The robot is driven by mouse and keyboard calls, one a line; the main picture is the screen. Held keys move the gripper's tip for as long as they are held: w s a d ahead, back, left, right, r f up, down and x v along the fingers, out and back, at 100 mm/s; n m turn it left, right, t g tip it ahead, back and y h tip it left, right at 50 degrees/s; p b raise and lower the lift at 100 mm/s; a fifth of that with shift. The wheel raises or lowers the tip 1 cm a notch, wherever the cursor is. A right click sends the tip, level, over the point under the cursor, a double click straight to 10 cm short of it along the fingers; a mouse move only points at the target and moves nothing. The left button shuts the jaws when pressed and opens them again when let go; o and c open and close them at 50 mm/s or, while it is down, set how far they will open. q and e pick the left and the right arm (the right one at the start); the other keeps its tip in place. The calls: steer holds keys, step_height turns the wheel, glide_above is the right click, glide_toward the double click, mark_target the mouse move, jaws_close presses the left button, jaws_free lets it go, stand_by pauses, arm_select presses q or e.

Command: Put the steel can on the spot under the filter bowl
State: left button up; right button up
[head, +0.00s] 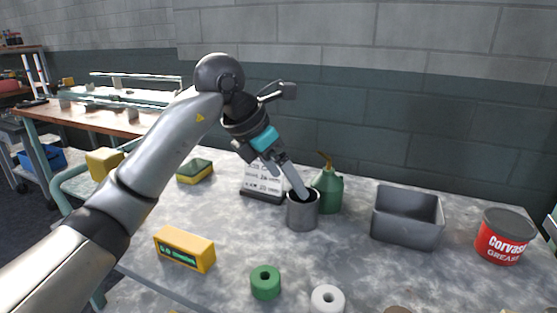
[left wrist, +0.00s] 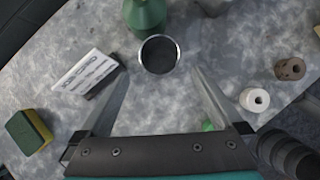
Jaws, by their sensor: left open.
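The steel can (head: 303,214), a grey open-topped cylinder, stands upright on the table beside a green oil can. In the left wrist view the steel can (left wrist: 158,54) shows from above, just beyond and between my fingertips. My left gripper (head: 302,193) reaches down to the can's rim in the head view; its fingers overlap the opening there. In the left wrist view my left gripper (left wrist: 160,75) is open with nothing held. Whether a finger touches the can, I cannot tell. I cannot make out the filter bowl or the spot under it. My right gripper is not in view.
The green oil can (head: 328,190) stands close behind the steel can. A white label card (head: 262,181) is to its left, a grey bin (head: 408,218) to its right. A green roll (head: 265,282), a white roll (head: 327,299) and a yellow box (head: 185,249) lie nearer.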

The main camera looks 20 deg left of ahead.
arm_select(q)
steer(key=s+d+r+m+t+h+p, duration=0.2)
steer(key=d+r+h+p, duration=0.2)
steer(key=d+h+p, duration=0.3)
steer(key=s+d+r+m+t+h+p, duration=0.25)
steer(key=d+r+h+p, duration=0.2)
steer(key=d+p, duration=0.4)
steer(key=n+t+y+p, duration=0.4)
steer(key=n+y+p, duration=0.3)
steer(key=n+y, duration=0.6)
glide_toward(298, 212)
steer(key=shift+s+d+r+m+y, duration=0.4)
steer(key=shift+s+d+m+y, duration=0.3)
steer(key=shift+m+y, duration=0.15)
steer(key=shift+a+f, duration=0.2)
steer(key=b+x, duration=0.2)
steer(key=x, duration=0.7)
steer(key=shift+w, duration=0.45)
steer(key=shift+b+x, duration=0.75)
steer(key=shift+x, duration=1.8)
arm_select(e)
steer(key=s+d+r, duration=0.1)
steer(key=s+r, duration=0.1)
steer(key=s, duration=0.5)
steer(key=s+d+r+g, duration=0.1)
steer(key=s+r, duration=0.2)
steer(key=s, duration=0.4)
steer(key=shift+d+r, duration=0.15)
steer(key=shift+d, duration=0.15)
